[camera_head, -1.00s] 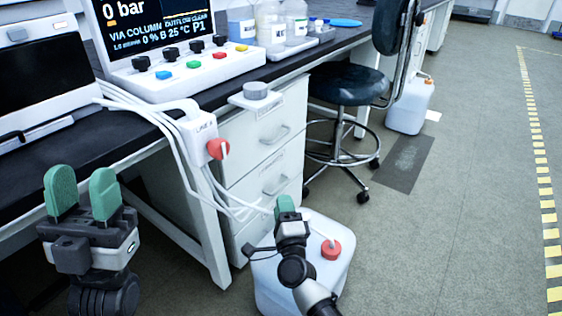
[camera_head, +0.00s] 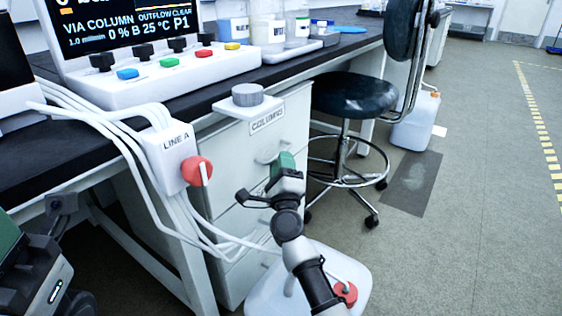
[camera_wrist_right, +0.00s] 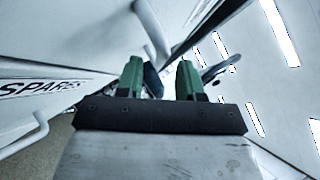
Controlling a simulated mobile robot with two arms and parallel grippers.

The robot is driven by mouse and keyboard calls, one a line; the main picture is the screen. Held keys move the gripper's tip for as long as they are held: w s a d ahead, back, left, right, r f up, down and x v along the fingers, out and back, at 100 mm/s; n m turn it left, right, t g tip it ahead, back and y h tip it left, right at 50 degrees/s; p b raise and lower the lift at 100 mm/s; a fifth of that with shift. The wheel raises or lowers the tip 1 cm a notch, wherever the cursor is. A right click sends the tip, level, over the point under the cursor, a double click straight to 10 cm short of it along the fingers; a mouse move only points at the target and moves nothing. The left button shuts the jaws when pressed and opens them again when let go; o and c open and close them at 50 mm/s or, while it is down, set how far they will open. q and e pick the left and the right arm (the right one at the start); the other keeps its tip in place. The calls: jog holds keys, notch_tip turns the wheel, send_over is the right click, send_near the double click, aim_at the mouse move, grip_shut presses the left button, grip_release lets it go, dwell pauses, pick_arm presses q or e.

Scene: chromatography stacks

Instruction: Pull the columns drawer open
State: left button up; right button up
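The columns drawer (camera_head: 292,122) is the top drawer of the white cabinet under the bench, labelled COLUMNS. It looks shut. Its bar handle (camera_head: 267,157) is partly hidden behind my right gripper (camera_head: 285,160), which is just in front of the drawer. In the right wrist view, the right gripper (camera_wrist_right: 160,80) has its two green fingers apart, with nothing clearly between them. A pale handle bar (camera_wrist_right: 152,30) shows just beyond the fingertips there. My left gripper (camera_head: 12,240) is cut off at the left edge, with only one green part showing.
A LINE A box (camera_head: 170,158) with a red knob and white tubes hangs left of the drawers. A white canister (camera_head: 335,262) stands below my right arm. A stool (camera_head: 352,95) stands right of the cabinet. The SPARES label (camera_wrist_right: 38,88) shows in the right wrist view.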

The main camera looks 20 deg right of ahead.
jog(key=shift+x, duration=1.15)
grip_shut()
